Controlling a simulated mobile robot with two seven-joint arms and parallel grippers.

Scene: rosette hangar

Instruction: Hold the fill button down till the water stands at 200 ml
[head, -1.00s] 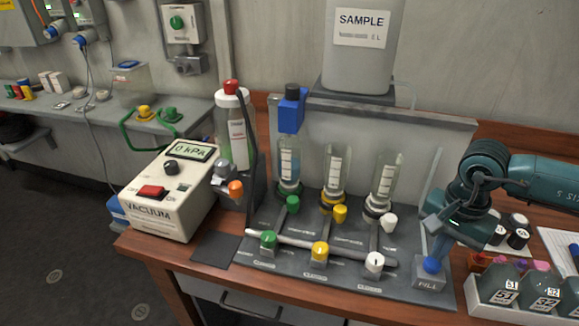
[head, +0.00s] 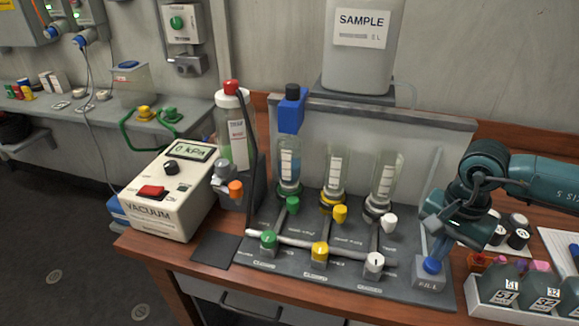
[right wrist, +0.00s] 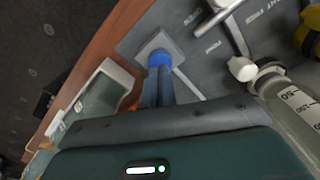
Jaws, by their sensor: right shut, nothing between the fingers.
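The blue fill button (head: 432,266) sits on a grey block marked FILL at the right end of the grey rig panel. It also shows in the right wrist view (right wrist: 161,57). My right gripper (head: 434,256) is shut and empty, pointing down with its fingertips at the top of the button. In the right wrist view the blue fingers (right wrist: 158,82) overlap the button's edge; whether they press it down I cannot tell. Three clear graduated cylinders stand on the panel: left (head: 289,165), middle (head: 335,172) and right (head: 386,178). Their water levels are too small to read. My left gripper is out of view.
Green (head: 268,240), yellow (head: 320,251) and white (head: 374,262) valve knobs line the panel front. A white SAMPLE tank (head: 361,60) stands behind. A vacuum unit (head: 165,200) stands left. A white crate (head: 510,311) of labelled bottles is close at my right gripper's right.

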